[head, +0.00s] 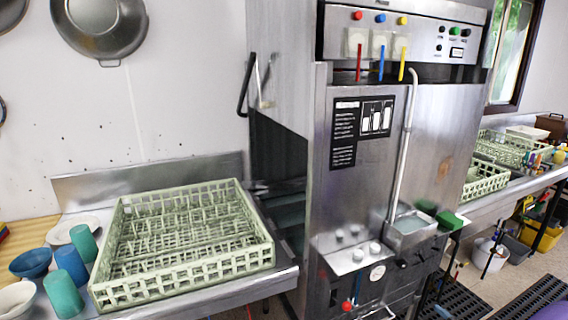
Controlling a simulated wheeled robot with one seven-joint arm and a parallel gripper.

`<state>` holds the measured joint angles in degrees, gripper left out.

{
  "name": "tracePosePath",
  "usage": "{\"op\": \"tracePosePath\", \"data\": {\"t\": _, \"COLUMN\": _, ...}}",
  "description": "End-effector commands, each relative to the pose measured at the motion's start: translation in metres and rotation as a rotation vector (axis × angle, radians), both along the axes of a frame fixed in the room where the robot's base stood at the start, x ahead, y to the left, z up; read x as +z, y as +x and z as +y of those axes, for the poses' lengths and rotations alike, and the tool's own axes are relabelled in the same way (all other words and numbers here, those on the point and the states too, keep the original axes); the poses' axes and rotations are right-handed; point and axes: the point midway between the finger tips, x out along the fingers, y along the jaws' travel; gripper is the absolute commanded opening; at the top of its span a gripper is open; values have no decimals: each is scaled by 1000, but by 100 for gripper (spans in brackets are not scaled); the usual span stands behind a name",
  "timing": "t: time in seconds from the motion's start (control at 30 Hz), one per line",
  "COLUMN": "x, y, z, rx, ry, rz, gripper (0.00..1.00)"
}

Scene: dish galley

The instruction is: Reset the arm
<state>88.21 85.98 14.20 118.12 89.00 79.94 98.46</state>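The head view shows no part of my arm and no gripper. I cannot see how the arm is posed or whether the gripper holds anything. In front of me stands a steel dish machine (372,190) with an open side at its left. A pale green dish rack (180,285) with rows of pegs sits on the steel counter (222,305) left of the machine. The rack looks empty.
Teal cups (63,293), a blue cup (71,264), a blue bowl (31,263) and a white plate (72,228) stand left of the rack. More racks (484,180) sit on the right counter. Buckets and black mats (460,298) lie on the floor at right.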

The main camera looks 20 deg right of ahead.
Motion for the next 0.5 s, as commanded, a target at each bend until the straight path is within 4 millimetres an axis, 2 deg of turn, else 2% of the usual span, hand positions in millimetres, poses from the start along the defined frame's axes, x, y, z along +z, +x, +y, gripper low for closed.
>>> {"op": "tracePosePath", "data": {"t": 0.27, "x": 37, "y": 17, "z": 5, "rx": 150, "ry": -190, "rz": -17, "gripper": 68}}
{"op": "tracePosePath", "data": {"t": 0.37, "x": 58, "y": 26, "z": 10, "rx": 233, "ry": -294, "rz": -35, "gripper": 68}}
{"op": "tracePosePath", "data": {"t": 0.5, "x": 96, "y": 42, "z": 22, "rx": 385, "ry": -488, "rz": -79, "gripper": 68}}
